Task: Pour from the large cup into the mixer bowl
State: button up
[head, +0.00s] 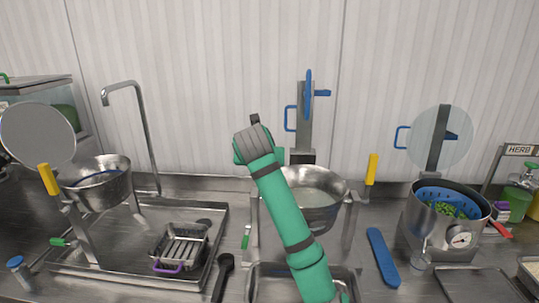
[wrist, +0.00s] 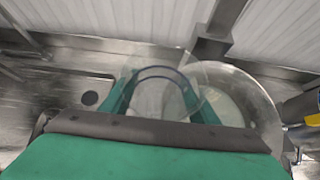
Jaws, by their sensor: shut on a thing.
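The large cup (wrist: 160,98) is clear, with a dark blue rim line, in the middle of the wrist view. My gripper (wrist: 163,88) is shut on it, with a green finger on each side. In the head view my green arm reaches up the middle and its wrist hides the cup and most of the fingers. The steel mixer bowl (head: 318,196) stands just right of my wrist, with pale contents in it. In the wrist view a clear round shape overlaps the cup on the right, and a pale area shows through it. I cannot tell the cup's tilt or contents.
A second steel bowl (head: 100,182) is at the left, by a tap (head: 145,130). A pot with a blue strainer (head: 440,205) and green contents is at the right. A fryer basket (head: 181,245) lies in the sink tray. A blue utensil (head: 382,255) lies on the counter.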

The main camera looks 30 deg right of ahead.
jog(key=s+a+r, duration=0.2)
jog(key=s+a, duration=0.2)
jog(key=s, duration=0.6)
jog(key=shift+s+a+r, duration=0.15)
jog(key=shift+s+r, duration=0.1)
jog(key=shift+r, duration=0.15)
jog(key=shift+w, duration=0.1)
dwell(0.5)
